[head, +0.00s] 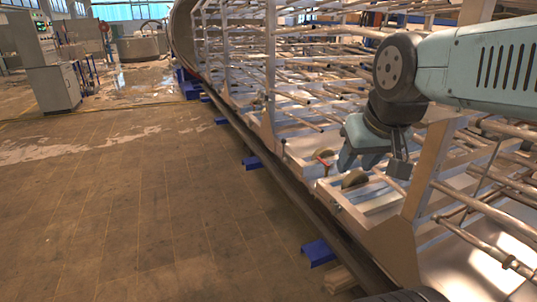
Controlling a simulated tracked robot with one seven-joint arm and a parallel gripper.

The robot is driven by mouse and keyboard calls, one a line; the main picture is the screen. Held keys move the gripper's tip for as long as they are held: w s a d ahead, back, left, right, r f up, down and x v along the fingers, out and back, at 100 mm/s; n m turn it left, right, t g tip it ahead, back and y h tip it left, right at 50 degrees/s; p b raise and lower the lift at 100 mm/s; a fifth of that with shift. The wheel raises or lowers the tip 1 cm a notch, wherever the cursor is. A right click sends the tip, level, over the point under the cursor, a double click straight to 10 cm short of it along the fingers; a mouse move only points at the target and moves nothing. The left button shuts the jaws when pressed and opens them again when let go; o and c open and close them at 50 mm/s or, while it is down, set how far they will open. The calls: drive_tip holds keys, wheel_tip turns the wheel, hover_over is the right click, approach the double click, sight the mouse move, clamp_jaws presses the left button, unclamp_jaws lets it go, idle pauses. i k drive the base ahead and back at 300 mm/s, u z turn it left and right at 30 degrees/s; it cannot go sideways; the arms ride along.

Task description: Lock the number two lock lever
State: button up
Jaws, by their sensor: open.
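My gripper (358,166) hangs from the arm at the right of the head view. Its teal fingers point down, apart and with nothing seen between them. Below them, on the metal frame's lower edge, is a brownish rounded part (354,179). A small red lever-like part (323,165) shows left of the gripper, near another brownish rounded part (322,154). I cannot read any numbers, so I cannot tell which is the number two lock lever. I cannot tell whether the fingers touch anything.
A long metal frame (266,130) with many pipes (480,205) runs along the right side. Blue blocks (318,252) stick out under its edge. The tiled floor (130,220) at the left is mostly clear. A grey cabinet (53,88) stands at the far left.

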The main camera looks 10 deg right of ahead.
sight(284, 141)
drive_tip(key=u, duration=0.1)
drive_tip(key=k, duration=0.8)
drive_tip(key=z, duration=0.2)
drive_tip(key=i, duration=0.9)
drive_tip(key=u, duration=0.45)
drive_tip(key=i, duration=1.95)
drive_tip(key=z, duration=0.6)
